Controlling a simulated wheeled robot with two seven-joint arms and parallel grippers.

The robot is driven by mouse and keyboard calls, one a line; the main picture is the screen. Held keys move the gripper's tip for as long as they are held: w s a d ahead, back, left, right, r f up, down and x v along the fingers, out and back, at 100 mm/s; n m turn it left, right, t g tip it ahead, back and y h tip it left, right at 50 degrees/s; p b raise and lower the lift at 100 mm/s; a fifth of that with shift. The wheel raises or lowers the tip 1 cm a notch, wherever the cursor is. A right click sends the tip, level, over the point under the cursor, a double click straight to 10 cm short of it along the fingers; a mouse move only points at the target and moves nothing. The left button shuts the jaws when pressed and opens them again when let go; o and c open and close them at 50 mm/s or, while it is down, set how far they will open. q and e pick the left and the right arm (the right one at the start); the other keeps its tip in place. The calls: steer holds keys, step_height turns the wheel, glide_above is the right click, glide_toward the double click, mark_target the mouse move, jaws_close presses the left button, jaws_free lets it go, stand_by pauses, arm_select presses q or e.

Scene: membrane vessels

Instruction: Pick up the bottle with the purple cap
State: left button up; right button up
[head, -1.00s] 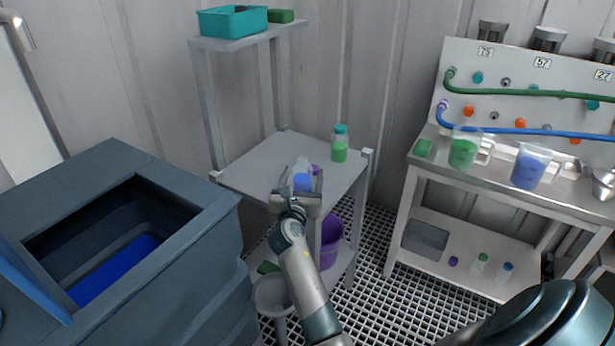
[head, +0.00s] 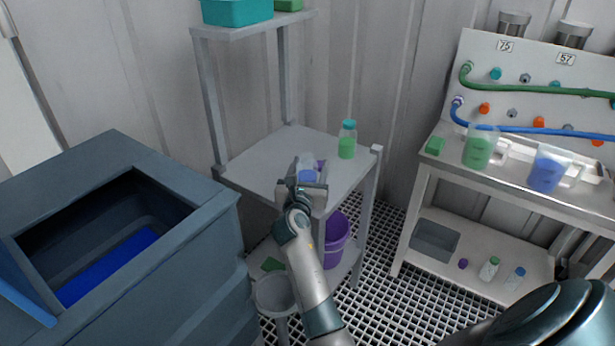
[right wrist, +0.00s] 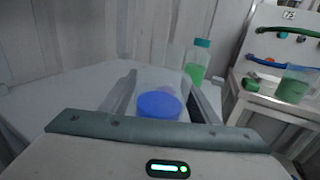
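A clear vessel with blue liquid (head: 307,176) stands on the grey shelf (head: 252,168). It also shows in the right wrist view (right wrist: 159,105). A small purple thing, perhaps a cap (head: 320,165), shows just behind and right of it; I cannot tell whether it is attached. It shows in the right wrist view too (right wrist: 190,82). My right gripper (head: 305,180) is at the shelf's front edge, its fingers on either side of the vessel. They look open, with small gaps beside the liquid; contact is hard to judge. My left gripper is not in view.
A teal-capped bottle with green liquid (head: 347,140) stands behind and right on the shelf. A purple bucket (head: 336,240) is below. A dark open bin (head: 190,215) is at left. A bench (head: 500,165) with green and blue jugs is at right.

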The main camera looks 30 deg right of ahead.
steer(key=c, duration=0.8)
